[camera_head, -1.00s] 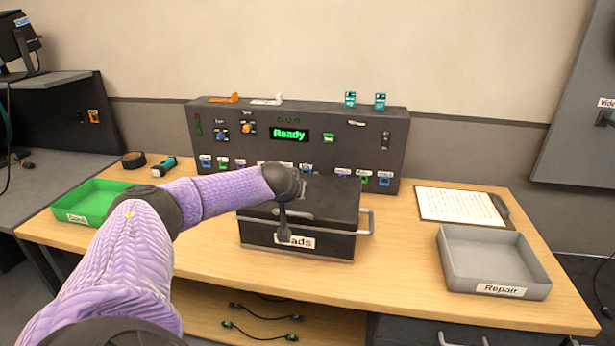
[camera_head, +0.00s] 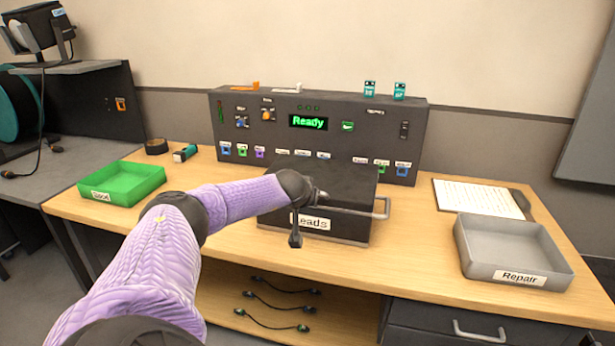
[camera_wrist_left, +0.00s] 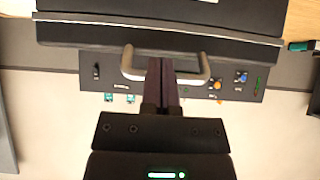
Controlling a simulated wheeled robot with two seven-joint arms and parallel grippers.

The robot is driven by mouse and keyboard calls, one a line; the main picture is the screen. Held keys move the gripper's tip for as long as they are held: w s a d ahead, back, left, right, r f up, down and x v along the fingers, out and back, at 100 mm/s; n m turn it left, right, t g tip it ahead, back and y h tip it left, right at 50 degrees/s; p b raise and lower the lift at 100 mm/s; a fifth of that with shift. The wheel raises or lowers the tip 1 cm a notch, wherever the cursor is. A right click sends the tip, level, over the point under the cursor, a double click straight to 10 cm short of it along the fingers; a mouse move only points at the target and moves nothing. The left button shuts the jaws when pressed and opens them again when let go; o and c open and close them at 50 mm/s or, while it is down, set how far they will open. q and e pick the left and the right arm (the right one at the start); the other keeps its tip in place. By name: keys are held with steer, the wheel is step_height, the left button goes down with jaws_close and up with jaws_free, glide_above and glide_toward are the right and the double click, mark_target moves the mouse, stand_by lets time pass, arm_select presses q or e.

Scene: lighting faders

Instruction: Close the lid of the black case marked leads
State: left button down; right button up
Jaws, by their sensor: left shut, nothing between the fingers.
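The black case (camera_head: 352,183) marked Leads (camera_head: 312,224) stands on the wooden bench, below the control panel. Its lid appears to lie down over the case body, nearly flat; I cannot tell whether a thin gap is left. A grey bar handle (camera_head: 378,213) sticks out at the case front. In the left wrist view the handle (camera_wrist_left: 203,68) stands by the dark case edge (camera_wrist_left: 240,45). My left gripper (camera_head: 320,195) is shut and empty at the front of the case. Its fingers (camera_wrist_left: 164,65) overlap the handle; contact is unclear. My right gripper is not in view.
The control panel (camera_head: 225,120) reading Ready stands close behind the case. A green tray (camera_head: 150,182) is at left and a grey Repair tray (camera_head: 468,240) at right. A clipboard (camera_head: 475,197) lies behind the Repair tray. Cables (camera_head: 275,310) lie on the shelf below.

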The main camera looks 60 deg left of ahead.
arm_select(q)
steer(key=s+d+f+p, duration=0.2)
steer(key=s+d, duration=0.4)
steer(key=s, duration=0.1)
steer(key=s+d+f+n+h, duration=0.1)
steer(key=d+f+n+h, duration=0.2)
steer(key=d+f+n, duration=0.6)
steer(key=s+d+f+n+h, duration=0.1)
steer(key=d+f+n+h, duration=0.2)
steer(key=f+n, duration=0.7)
steer(key=s+d+f+n+h, duration=0.15)
steer(key=d+f+n, duration=0.4)
steer(key=n, duration=0.75)
steer(key=s+d+f+n+g, duration=0.2)
steer(key=s+d+f+n, duration=0.2)
steer(key=s+n, duration=0.6)
steer(key=s+d+f+n+g+y, duration=0.1)
steer(key=s+d+f+n+g, duration=0.2)
steer(key=s+n, duration=0.6)
steer(key=s+d+f+n+g, duration=0.2)
steer(key=s+d+f+n, duration=0.3)
steer(key=s+n, duration=0.5)
steer(key=shift+s+f+n+g, duration=0.3)
steer(key=shift+f, duration=0.25)
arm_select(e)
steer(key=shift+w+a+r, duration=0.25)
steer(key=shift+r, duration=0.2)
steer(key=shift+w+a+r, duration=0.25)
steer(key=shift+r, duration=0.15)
